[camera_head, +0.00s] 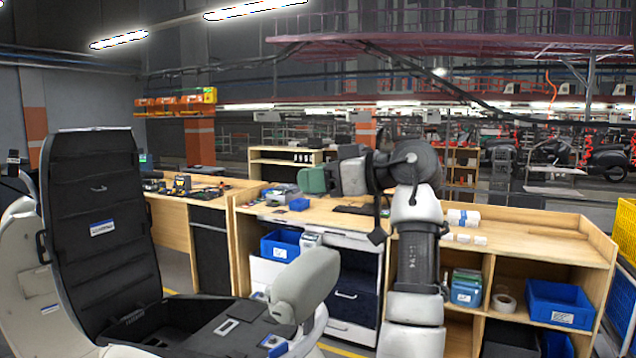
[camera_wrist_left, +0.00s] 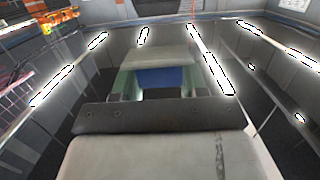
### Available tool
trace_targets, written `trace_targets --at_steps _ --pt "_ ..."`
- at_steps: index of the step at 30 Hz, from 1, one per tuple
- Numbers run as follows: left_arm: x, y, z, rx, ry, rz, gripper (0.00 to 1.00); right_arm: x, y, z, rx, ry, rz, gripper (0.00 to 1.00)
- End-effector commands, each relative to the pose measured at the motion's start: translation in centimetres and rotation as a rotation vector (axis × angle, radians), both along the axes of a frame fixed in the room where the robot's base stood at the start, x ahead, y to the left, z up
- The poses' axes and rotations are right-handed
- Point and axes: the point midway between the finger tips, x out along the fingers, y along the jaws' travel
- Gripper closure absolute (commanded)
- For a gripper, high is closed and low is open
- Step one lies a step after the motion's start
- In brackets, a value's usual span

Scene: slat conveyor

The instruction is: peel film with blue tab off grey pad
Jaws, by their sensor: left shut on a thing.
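My left gripper (camera_head: 312,180) is raised above the wooden benches, pointing left, with green fingers at its end. In the left wrist view it is shut on a blue piece (camera_wrist_left: 165,77) between the green fingers; I cannot tell whether this is the film's blue tab. A pale grey block (camera_wrist_left: 160,56) shows just beyond the blue piece. A rounded grey pad-like part (camera_head: 306,285) stands low in front of the bench, well below the gripper; I cannot tell whether it is the task's pad. No clear film shows. My right gripper is not in view.
A white vehicle body with a raised black panel (camera_head: 95,215) and an open compartment stands at the left. The wooden bench (camera_head: 510,240) at the right holds white rolls, with blue bins (camera_head: 560,305) below. A small blue box (camera_head: 299,204) lies on the middle bench. Air around the gripper looks clear.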

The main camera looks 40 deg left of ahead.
Motion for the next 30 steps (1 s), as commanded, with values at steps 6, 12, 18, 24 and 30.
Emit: trace_targets --at_steps 6,12,18,24,30 --pt "-0.1 -0.1 0.1 0.001 -0.001 0.000 0.78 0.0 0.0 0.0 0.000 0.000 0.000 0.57" --pt "-0.2 -0.2 0.7 0.002 -0.002 0.000 0.78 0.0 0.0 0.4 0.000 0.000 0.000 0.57" --pt "-0.9 -0.9 2.6 0.001 -0.003 0.000 0.78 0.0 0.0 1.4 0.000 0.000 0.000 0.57" --pt "-1.6 -1.5 4.3 0.001 -0.003 0.000 0.78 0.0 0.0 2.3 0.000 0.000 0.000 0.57" --pt "-2.1 -2.0 5.4 0.001 0.000 0.001 0.78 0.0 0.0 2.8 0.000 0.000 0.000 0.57"
